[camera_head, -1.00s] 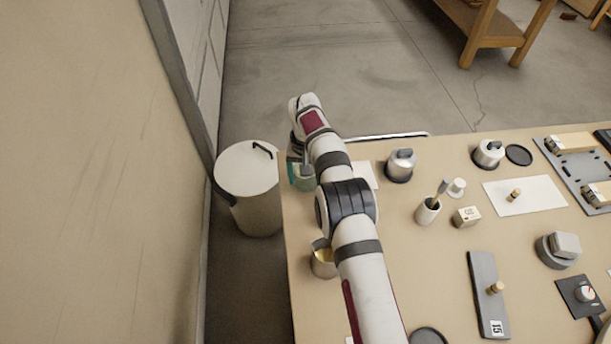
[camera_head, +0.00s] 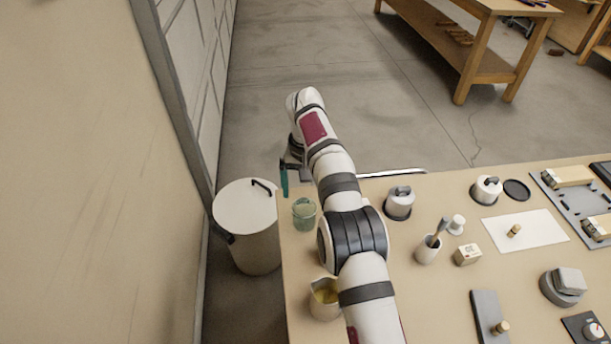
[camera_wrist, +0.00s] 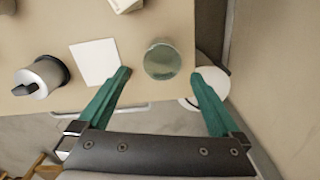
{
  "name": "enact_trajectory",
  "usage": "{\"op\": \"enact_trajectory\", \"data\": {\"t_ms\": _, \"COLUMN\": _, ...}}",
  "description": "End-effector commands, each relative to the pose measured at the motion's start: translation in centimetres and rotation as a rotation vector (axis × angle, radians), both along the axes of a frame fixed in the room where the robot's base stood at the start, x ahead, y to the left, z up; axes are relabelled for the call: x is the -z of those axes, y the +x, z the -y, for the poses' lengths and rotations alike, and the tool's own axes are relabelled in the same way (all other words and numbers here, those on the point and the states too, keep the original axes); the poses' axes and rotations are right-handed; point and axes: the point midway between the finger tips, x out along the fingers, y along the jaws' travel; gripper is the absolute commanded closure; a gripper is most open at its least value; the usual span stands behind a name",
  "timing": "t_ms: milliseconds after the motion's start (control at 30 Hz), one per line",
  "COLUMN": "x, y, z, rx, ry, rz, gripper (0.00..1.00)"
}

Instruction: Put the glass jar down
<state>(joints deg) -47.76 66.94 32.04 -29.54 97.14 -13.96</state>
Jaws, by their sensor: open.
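The glass jar (camera_head: 304,214) is a small greenish see-through vessel standing on the table near its far left corner. In the wrist view the glass jar (camera_wrist: 162,60) shows from above, with its round rim whole. My gripper (camera_wrist: 160,75) has its two green fingers spread wide, with the jar beyond and between their tips in the picture and a clear gap on each side. In the head view only a green finger of my gripper (camera_head: 284,180) shows, above and behind the jar. The other finger is hidden by my arm.
A large white-lidded bin (camera_head: 247,205) stands off the table's left edge. A white sheet (camera_wrist: 95,61) and a lidded metal canister (camera_head: 399,203) lie to the right, partly near the back rail (camera_head: 395,172).

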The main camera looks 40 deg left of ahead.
Motion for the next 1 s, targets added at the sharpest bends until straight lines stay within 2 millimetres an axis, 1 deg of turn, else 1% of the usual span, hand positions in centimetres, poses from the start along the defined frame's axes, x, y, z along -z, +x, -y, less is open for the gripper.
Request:
{"op": "enact_trajectory", "data": {"t_ms": 33, "x": -1.3, "y": 0.1, "z": -0.1, "rx": 0.0, "ry": 0.002, "rz": 0.003, "gripper": 0.0}}
{"op": "enact_trajectory", "data": {"t_ms": 100, "x": -2.9, "y": 0.1, "z": 0.0, "rx": 0.0, "ry": 0.003, "rz": 0.003, "gripper": 0.0}}
{"op": "enact_trajectory", "data": {"t_ms": 200, "x": -4.2, "y": 0.1, "z": 0.0, "rx": -0.001, "ry": 0.0, "rz": 0.001, "gripper": 0.0}}
{"op": "enact_trajectory", "data": {"t_ms": 300, "x": -4.9, "y": 0.0, "z": 0.0, "rx": 0.0, "ry": 0.001, "rz": 0.001, "gripper": 0.0}}
{"op": "enact_trajectory", "data": {"t_ms": 467, "x": -5.3, "y": 0.1, "z": 0.2, "rx": 0.005, "ry": 0.001, "rz": -0.001, "gripper": 0.0}}
{"op": "enact_trajectory", "data": {"t_ms": 533, "x": -6.6, "y": 0.9, "z": 1.6, "rx": 0.035, "ry": 0.002, "rz": -0.004, "gripper": 0.0}}
{"op": "enact_trajectory", "data": {"t_ms": 567, "x": -7.6, "y": 1.4, "z": 2.8, "rx": 0.059, "ry": 0.004, "rz": -0.006, "gripper": 0.0}}
{"op": "enact_trajectory", "data": {"t_ms": 600, "x": -9.4, "y": 2.2, "z": 5.0, "rx": 0.103, "ry": 0.006, "rz": -0.011, "gripper": 0.0}}
{"op": "enact_trajectory", "data": {"t_ms": 667, "x": -12.4, "y": 2.8, "z": 9.6, "rx": 0.19, "ry": 0.012, "rz": -0.022, "gripper": 0.0}}
{"op": "enact_trajectory", "data": {"t_ms": 700, "x": -14.3, "y": 2.6, "z": 13.2, "rx": 0.257, "ry": 0.019, "rz": -0.03, "gripper": 0.0}}
{"op": "enact_trajectory", "data": {"t_ms": 767, "x": -16.6, "y": 1.2, "z": 18.7, "rx": 0.362, "ry": 0.032, "rz": -0.042, "gripper": 0.0}}
{"op": "enact_trajectory", "data": {"t_ms": 800, "x": -17.7, "y": -0.6, "z": 22.4, "rx": 0.436, "ry": 0.041, "rz": -0.051, "gripper": 0.0}}
{"op": "enact_trajectory", "data": {"t_ms": 867, "x": -18.6, "y": -4.3, "z": 27.6, "rx": 0.554, "ry": 0.057, "rz": -0.063, "gripper": 0.0}}
{"op": "enact_trajectory", "data": {"t_ms": 900, "x": -18.5, "y": -7.3, "z": 30.6, "rx": 0.632, "ry": 0.068, "rz": -0.069, "gripper": 0.0}}
{"op": "enact_trajectory", "data": {"t_ms": 967, "x": -17.6, "y": -12.1, "z": 34.1, "rx": 0.745, "ry": 0.087, "rz": -0.077, "gripper": 0.0}}
{"op": "enact_trajectory", "data": {"t_ms": 1000, "x": -16.6, "y": -15.2, "z": 35.7, "rx": 0.814, "ry": 0.097, "rz": -0.084, "gripper": 0.0}}
